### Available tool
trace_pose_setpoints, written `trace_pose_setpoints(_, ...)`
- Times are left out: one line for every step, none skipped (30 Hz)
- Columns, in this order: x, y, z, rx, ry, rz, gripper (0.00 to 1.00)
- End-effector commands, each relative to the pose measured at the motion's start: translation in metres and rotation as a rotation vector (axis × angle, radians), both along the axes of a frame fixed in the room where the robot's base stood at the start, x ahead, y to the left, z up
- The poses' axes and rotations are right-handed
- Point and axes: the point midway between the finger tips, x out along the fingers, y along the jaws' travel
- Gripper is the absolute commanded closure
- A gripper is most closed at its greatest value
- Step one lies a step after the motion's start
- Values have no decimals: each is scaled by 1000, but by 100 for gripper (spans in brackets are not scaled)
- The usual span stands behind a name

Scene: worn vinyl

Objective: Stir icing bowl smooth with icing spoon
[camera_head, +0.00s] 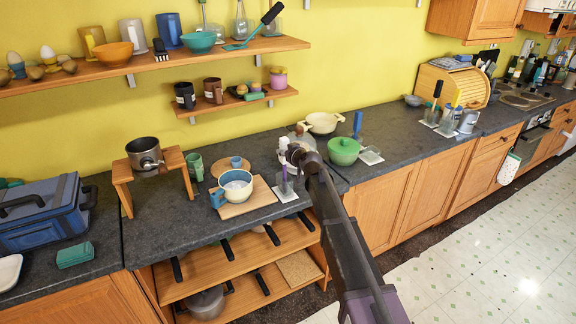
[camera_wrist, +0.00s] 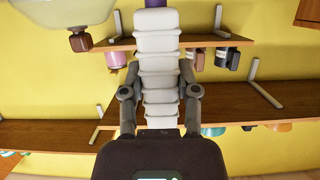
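A white bowl with a blue handle (camera_head: 236,184), seemingly the icing bowl, stands upright on a wooden board (camera_head: 262,196). A utensil with a white ribbed handle (camera_head: 283,149), seemingly the icing spoon, stands upright to the right of the bowl, its lower end in a clear holder on a white square (camera_head: 285,194). The ribbed handle (camera_wrist: 158,60) fills the middle of the wrist view, with purple at its far end. My gripper (camera_wrist: 159,85) has a finger against each side of it and looks shut on it. The utensil's lower end is not clear.
A dark pot (camera_head: 145,154) sits on a wooden stand (camera_head: 176,163) at left. Shelves (camera_head: 160,62) hang above.

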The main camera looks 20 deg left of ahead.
Motion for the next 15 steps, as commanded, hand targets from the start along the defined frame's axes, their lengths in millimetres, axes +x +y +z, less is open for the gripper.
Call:
trace_pose_setpoints(0, 0, 0, 0, 0, 0, 100)
trace_pose_setpoints(0, 0, 0, 0, 0, 0, 100)
trace_pose_setpoints(0, 0, 0, 0, 0, 0, 100)
trace_pose_setpoints(0, 0, 0, 0, 0, 0, 100)
trace_pose_setpoints(0, 0, 1, 0, 0, 0, 100)
trace_pose_setpoints(0, 0, 1, 0, 0, 0, 100)
trace_pose_setpoints(0, 0, 2, 0, 0, 0, 100)
trace_pose_setpoints(0, 0, 2, 0, 0, 0, 100)
trace_pose_setpoints(0, 0, 4, 0, 0, 0, 100)
trace_pose_setpoints(0, 0, 5, 0, 0, 0, 100)
trace_pose_setpoints(0, 0, 6, 0, 0, 0, 100)
trace_pose_setpoints(0, 0, 7, 0, 0, 0, 100)
trace_pose_setpoints(0, 0, 8, 0, 0, 0, 100)
trace_pose_setpoints(0, 0, 10, 0, 0, 0, 100)
trace_pose_setpoints(0, 0, 11, 0, 0, 0, 100)
